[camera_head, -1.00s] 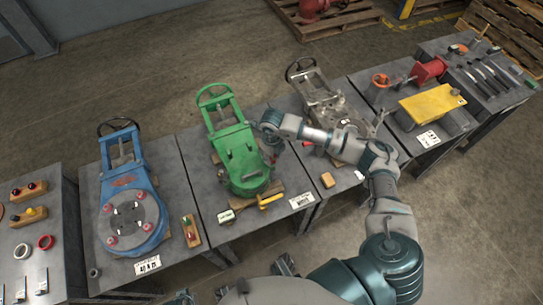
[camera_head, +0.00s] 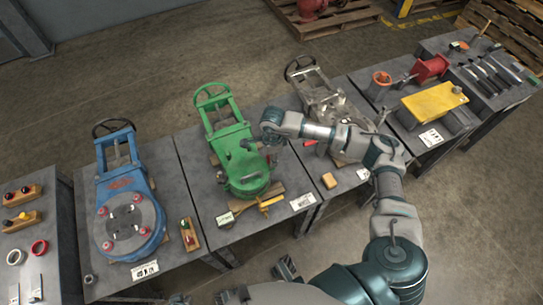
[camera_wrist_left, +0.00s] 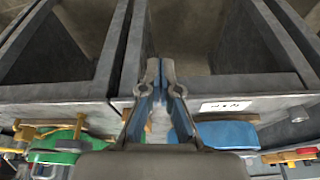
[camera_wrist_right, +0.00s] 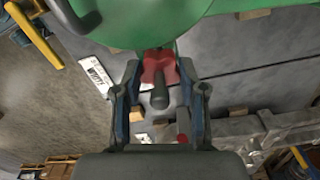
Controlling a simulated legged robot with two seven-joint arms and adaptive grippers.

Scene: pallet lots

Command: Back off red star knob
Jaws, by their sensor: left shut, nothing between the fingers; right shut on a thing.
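The red star knob (camera_wrist_right: 158,66) is in the right wrist view, beside the green valve body (camera_wrist_right: 150,25), with a dark grey stem in front of it. In the head view my right arm reaches to the right side of the green valve (camera_head: 240,155); the gripper and knob there are mostly hidden by the wrist. My left gripper (camera_wrist_left: 159,76) is shut and empty in the left wrist view, near the table edges.
The blue valve (camera_head: 127,190) stands on the table to the left and a grey valve (camera_head: 325,100) to the right. A wooden block with small knobs (camera_head: 190,233) lies beside the blue valve. A yellow-topped unit (camera_head: 433,103) stands further right.

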